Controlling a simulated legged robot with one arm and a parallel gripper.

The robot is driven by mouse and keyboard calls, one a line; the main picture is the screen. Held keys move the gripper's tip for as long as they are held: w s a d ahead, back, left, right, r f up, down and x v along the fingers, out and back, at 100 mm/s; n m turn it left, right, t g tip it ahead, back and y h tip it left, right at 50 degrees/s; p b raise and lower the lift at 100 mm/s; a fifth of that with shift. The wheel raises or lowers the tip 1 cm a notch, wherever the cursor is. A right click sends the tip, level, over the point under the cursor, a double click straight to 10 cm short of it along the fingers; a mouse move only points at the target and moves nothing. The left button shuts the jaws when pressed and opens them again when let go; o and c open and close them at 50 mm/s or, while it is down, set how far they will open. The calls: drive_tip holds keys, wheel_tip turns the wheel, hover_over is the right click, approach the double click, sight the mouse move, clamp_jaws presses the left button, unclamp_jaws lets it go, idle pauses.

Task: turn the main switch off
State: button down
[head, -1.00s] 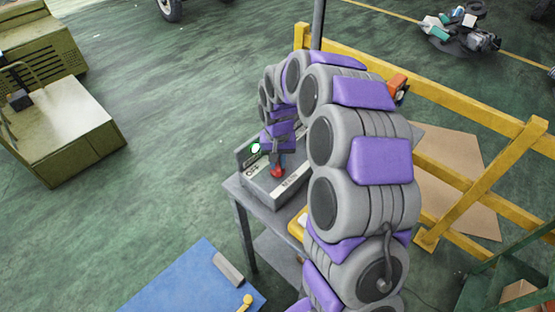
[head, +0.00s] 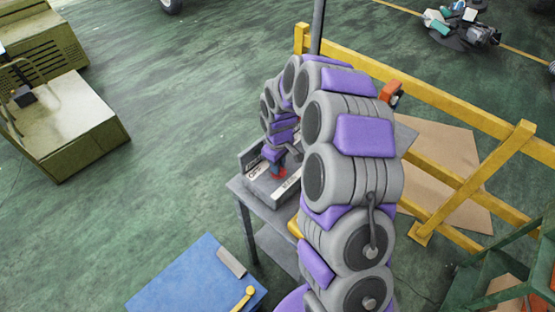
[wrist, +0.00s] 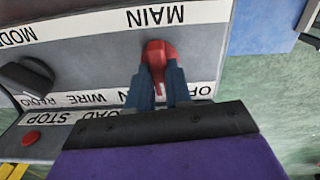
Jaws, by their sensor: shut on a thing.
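The red main switch (wrist: 158,50) sits under the upside-down MAIN label on a grey control box (wrist: 100,60) in the wrist view. My gripper (wrist: 159,78) is shut on it, one blue-grey finger on each side. In the head view the control box (head: 262,190) stands on a grey table, and the red switch (head: 279,173) shows just below my gripper (head: 277,167).
A black mode knob (wrist: 25,78) and a red button (wrist: 31,138) are on the same box. A grey table (head: 243,196) holds the box. A yellow railing (head: 440,115) runs behind it. A blue surface (head: 185,280) is in front. Green floor lies open to the left.

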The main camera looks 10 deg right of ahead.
drive_tip(key=n+p, duration=0.2)
drive_tip(key=n, duration=0.2)
drive_tip(key=shift+r+n, duration=0.15)
drive_tip(key=shift+n, duration=0.15)
drive_tip(key=shift+n+p, duration=0.9)
drive_tip(key=shift+n, duration=0.7)
drive_tip(key=c, duration=1)
unclamp_jaws()
drive_tip(key=shift+c, duration=0.2)
wheel_tip(320, 180, up, 17)
drive_tip(key=shift+p, duration=0.3)
